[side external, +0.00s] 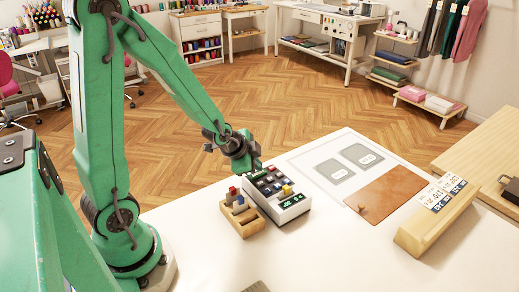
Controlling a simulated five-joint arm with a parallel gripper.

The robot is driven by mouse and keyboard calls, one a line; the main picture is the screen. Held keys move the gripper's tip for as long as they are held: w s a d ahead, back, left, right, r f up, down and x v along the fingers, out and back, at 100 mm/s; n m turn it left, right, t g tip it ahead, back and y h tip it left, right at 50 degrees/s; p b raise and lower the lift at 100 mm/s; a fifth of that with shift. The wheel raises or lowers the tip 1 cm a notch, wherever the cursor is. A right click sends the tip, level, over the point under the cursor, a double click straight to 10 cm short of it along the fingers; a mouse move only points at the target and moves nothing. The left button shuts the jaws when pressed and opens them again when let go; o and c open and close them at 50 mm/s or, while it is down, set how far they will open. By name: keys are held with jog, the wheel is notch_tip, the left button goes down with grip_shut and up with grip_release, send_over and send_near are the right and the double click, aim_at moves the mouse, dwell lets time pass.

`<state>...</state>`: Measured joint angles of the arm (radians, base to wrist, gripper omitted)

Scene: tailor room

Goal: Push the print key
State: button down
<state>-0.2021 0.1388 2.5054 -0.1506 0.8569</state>
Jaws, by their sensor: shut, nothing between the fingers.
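A small label-printer-like device (293,212) with a white body stands on the white table. Its sloped dark top carries several keys, some grey, some bluish, one yellow (287,189), and a green-lit display faces the front. Key markings are too small to read, so I cannot tell which is the print key. My gripper (258,167) is shut and empty, pointing down at the back left edge of the device. Whether its tips touch a key cannot be told from this view.
A wooden holder (249,229) with red and grey blocks stands close against the device's left side. To the right are a brown sheet (390,198), outlined grey pads (362,155) and a wooden rack (432,226) with printed cards. The table front is mostly clear.

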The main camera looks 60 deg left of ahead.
aim_at(256, 175)
jog(key=shift+f, duration=0.7)
dwell(1.0)
jog(key=shift+r, duration=0.85)
jog(key=shift+r, duration=0.1)
jog(key=shift+r, duration=2.45)
